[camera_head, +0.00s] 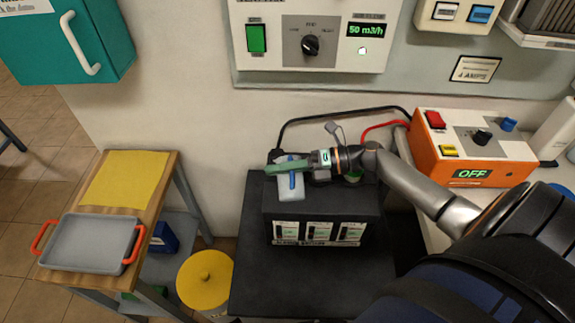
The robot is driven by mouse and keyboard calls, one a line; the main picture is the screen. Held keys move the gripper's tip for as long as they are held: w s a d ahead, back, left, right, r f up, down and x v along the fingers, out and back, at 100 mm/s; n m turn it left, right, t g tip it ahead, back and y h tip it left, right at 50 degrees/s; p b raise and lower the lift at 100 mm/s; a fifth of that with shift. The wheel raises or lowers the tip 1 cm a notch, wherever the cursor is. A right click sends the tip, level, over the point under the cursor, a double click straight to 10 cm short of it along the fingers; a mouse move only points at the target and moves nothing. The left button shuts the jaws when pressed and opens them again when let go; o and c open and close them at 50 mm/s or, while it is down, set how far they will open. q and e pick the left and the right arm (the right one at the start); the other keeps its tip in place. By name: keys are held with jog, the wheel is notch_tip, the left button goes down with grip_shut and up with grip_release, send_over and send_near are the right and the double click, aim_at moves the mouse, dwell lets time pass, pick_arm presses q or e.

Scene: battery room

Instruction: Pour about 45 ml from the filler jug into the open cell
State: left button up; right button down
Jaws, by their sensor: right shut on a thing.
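My right gripper (287,170) reaches in from the right over the black battery (318,210). It is shut on a pale, whitish jug (291,192) with a blue part, above the left part of the battery top. I cannot tell how far the jug is tilted, nor whether liquid is flowing. The battery front has three level windows (319,231). The open cell's mouth cannot be made out; the gripper and jug cover part of the top. A green cap (353,175) shows partly behind my wrist. My left gripper is not in view.
An orange charger (470,148) reading OFF stands at the right; black and red cables run from it behind the battery. At the left, a wooden-topped trolley (160,210) holds a grey tray (92,243) and a yellow cloth (125,180). A yellow-lidded bin (205,278) stands beside it.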

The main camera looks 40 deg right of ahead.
jog(key=shift+w+d+r+m, duration=0.1)
jog(key=shift+w+r+m, duration=0.1)
jog(key=shift+r+m, duration=0.1)
dwell(1.4)
jog(key=shift+r, duration=0.15)
dwell(0.7)
jog(key=shift+s, duration=0.1)
jog(key=shift+s+a+f+n+t+b, duration=0.3)
jog(key=shift+s+a+f+n+b, duration=0.15)
jog(key=shift+s+f+n+b, duration=0.45)
jog(key=n+b, duration=0.1)
jog(key=b, duration=0.1)
jog(key=n+b, duration=0.1)
jog(key=b, duration=0.2)
jog(key=shift+s+a+r+t+b, duration=0.1)
jog(key=shift+s+a+t+b, duration=0.1)
jog(key=shift+a+t+b, duration=0.1)
jog(key=shift+r+n, duration=0.2)
jog(key=shift+n, duration=0.2)
jog(key=shift+s+r+p, duration=0.1)
jog(key=shift+r+p, duration=0.1)
jog(key=shift+p, duration=0.1)
jog(key=shift+s+a+n, duration=0.1)
jog(key=shift+n, duration=0.2)
